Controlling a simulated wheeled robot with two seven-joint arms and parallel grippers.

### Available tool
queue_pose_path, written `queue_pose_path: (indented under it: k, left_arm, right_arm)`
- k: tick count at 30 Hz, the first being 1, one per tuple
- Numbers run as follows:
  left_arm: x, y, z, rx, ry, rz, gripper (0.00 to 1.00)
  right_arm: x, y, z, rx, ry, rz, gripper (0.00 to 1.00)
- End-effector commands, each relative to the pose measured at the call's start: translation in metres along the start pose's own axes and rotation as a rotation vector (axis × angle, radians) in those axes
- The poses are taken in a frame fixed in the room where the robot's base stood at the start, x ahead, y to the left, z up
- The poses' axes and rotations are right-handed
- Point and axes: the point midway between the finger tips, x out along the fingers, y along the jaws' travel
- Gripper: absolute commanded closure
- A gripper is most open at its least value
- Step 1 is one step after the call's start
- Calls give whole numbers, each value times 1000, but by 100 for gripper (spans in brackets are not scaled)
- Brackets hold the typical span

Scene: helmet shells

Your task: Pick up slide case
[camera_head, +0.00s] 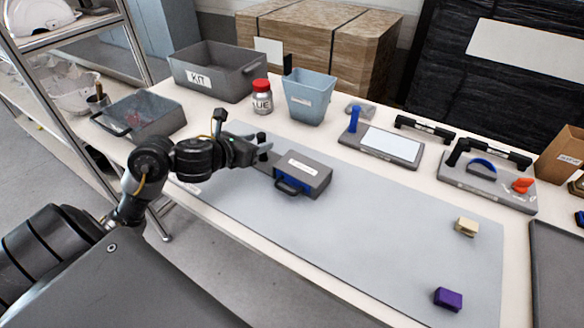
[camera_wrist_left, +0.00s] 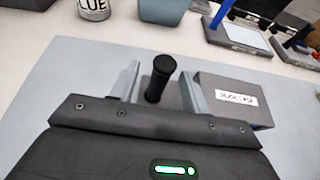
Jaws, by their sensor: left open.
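The slide case (camera_head: 303,173) is a dark grey box with a white label and a blue front with a dark handle, lying on the grey mat. In the left wrist view the slide case (camera_wrist_left: 236,99) sits just right of the fingers. My left gripper (camera_head: 262,153) is open beside the case's left end. In the left wrist view a black cylindrical handle (camera_wrist_left: 160,78) stands between the two grey fingers, with gaps at its sides; what it belongs to is hidden. My right gripper is not in view.
A glue jar (camera_head: 262,97), a blue-grey bin (camera_head: 308,97) and a KIT crate (camera_head: 214,73) stand behind. A clear-lidded box (camera_head: 140,115) is at left. A purple block (camera_head: 448,299) and a cream block (camera_head: 466,227) lie at right. The mat's middle is clear.

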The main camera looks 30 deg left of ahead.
Motion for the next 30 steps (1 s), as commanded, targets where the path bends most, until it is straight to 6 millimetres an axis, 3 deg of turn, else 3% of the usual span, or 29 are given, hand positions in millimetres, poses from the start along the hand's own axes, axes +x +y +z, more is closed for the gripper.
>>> queue_pose_path:
  k: [8,17,28,30]
  left_arm:
    - [39,-2,-1,-6,0,-1,53]
    - [44,-2,0,0,1,-1,53]
    - [44,-2,0,0,1,0,99]
    - [44,-2,0,0,1,0,100]
  right_arm:
    - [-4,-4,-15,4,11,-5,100]
    - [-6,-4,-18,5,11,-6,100]
    - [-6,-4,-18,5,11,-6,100]
    - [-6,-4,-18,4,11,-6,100]
